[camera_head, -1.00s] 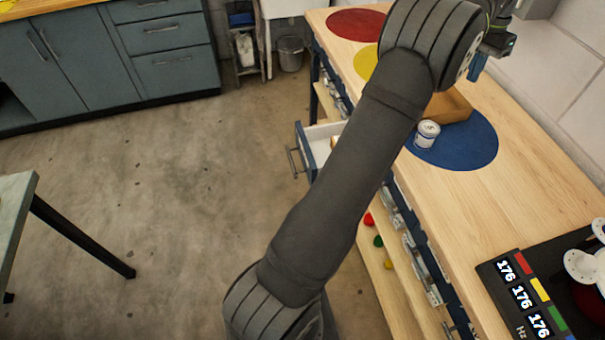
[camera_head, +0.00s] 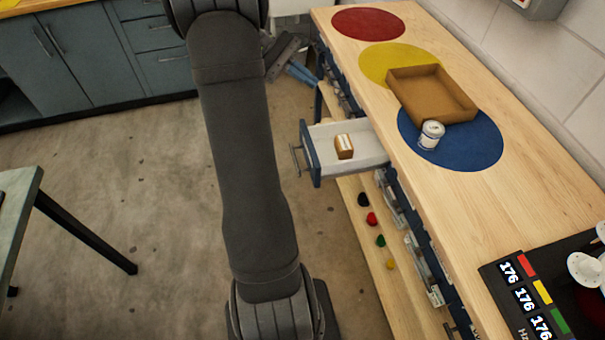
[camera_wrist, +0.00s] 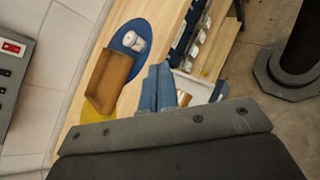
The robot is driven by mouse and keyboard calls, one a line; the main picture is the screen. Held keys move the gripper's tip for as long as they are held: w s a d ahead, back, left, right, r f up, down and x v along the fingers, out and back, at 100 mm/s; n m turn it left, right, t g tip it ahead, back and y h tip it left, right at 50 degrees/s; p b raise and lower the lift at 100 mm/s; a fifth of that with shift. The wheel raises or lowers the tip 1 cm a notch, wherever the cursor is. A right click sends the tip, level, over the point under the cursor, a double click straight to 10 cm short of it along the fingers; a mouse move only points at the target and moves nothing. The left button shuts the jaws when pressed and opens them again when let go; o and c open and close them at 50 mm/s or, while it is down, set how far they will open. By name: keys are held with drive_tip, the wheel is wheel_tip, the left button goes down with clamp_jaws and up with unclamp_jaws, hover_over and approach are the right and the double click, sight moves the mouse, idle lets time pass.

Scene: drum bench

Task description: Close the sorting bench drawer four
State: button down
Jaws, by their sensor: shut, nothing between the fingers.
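One bench drawer (camera_head: 370,150) stands open, pulled out to the left from under the wooden top. It has a pale inside, a dark blue front and a bar handle (camera_head: 295,160). I cannot read a number on it. A small brown box (camera_head: 344,146) with a pale label lies in it. My gripper (camera_head: 303,75) is shut and empty, beyond the drawer in the head view and apart from it. In the wrist view my blue fingers (camera_wrist: 158,88) partly cover the drawer, whose pale inside (camera_wrist: 195,85) shows beside them.
The bench top (camera_head: 480,200) carries red, yellow and blue discs, a cardboard tray (camera_head: 435,95) and a white can (camera_head: 431,135). A frequency display (camera_head: 525,295) is at the near right. Several coloured knobs (camera_head: 371,219) sit below the bench. The floor left of the drawer is clear.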

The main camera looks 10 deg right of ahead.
sight(378, 159)
drive_tip(key=s+a+r+n+t+h, duration=0.2)
drive_tip(key=s+a+n+t+h, duration=0.15)
drive_tip(key=a+n, duration=0.35)
drive_tip(key=s+a+r+n+t+h, duration=0.1)
drive_tip(key=s+a+n+t+h, duration=0.1)
drive_tip(key=a+n+t+h, duration=0.6)
wheel_tip(378, 159, down, 34)
drive_tip(key=a+m+g+y, duration=0.1)
drive_tip(key=m+g+y, duration=0.1)
drive_tip(key=g+y, duration=0.2)
drive_tip(key=shift+h, duration=0.25)
drive_tip(key=d, duration=1.4)
drive_tip(key=shift+w+r, duration=0.2)
drive_tip(key=d, duration=2.3)
drive_tip(key=shift+d, duration=0.55)
drive_tip(key=shift+r, duration=0.15)
